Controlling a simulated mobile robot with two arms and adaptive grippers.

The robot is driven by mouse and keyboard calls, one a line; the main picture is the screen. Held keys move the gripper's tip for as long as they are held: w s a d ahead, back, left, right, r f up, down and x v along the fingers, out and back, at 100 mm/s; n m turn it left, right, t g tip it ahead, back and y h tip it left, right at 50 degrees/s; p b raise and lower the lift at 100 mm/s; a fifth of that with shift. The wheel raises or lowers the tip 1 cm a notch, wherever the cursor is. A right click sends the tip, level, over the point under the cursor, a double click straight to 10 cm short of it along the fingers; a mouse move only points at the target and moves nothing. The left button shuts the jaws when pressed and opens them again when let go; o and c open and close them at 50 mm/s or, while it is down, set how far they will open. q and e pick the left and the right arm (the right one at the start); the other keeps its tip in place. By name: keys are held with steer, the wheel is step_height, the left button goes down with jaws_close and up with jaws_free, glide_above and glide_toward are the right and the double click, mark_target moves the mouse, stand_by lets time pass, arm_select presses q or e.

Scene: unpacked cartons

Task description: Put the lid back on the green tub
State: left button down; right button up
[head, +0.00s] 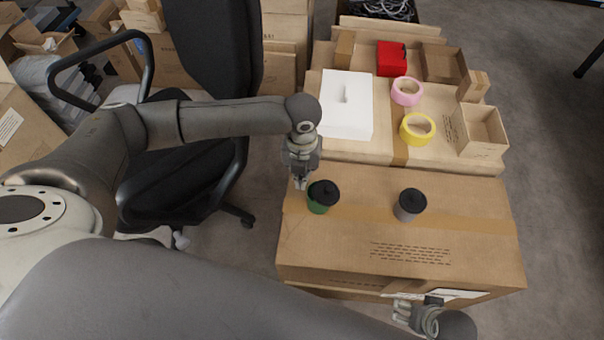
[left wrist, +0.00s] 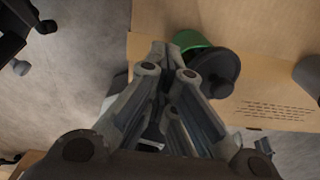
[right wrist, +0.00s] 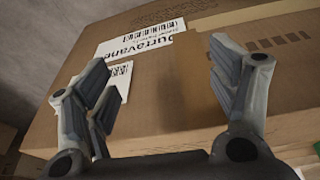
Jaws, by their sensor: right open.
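The green tub (head: 316,206) stands near the left end of the large carton. A black lid (head: 325,192) with a small knob sits over its top; I cannot tell whether it is fully seated. The left wrist view shows the green tub (left wrist: 188,41) and the dark lid (left wrist: 222,70) just right of the fingertips. My left gripper (head: 300,184) is beside the tub on its left, fingers together with nothing visible between them; it also shows in the left wrist view (left wrist: 165,48). My right gripper (head: 418,308) is open and empty at the carton's front side (right wrist: 165,90).
A grey tub (head: 408,210) with a black lid stands right of the green tub on the large carton (head: 470,225). Behind are a white box (head: 346,112), a yellow tape roll (head: 416,138), a pink one (head: 406,99) and open small boxes. An office chair (head: 212,60) stands left.

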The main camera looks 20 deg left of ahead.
steer(key=shift+s, duration=0.15)
arm_select(q)
steer(key=shift+a+r, duration=0.1)
steer(key=shift+a, duration=0.05)
arm_select(e)
steer(key=shift+s+f, duration=0.25)
steer(key=shift+f, duration=0.4)
steer(key=shift+d+f, duration=0.1)
arm_select(q)
steer(key=shift+a, duration=0.1)
arm_select(e)
steer(key=shift+w+f, duration=0.1)
steer(key=shift+w, duration=0.15)
arm_select(q)
steer(key=shift+p, duration=0.35)
arm_select(e)
steer(key=shift+s+f, duration=0.2)
steer(key=shift+f, duration=0.1)
arm_select(q)
steer(key=shift+a, duration=0.1)
arm_select(e)
steer(key=shift+f, duration=0.1)
steer(key=shift+s+f, duration=0.15)
steer(key=shift+f, duration=0.1)
arm_select(q)
steer(key=shift+a, duration=0.1)
arm_select(e)
steer(key=shift+f, duration=0.15)
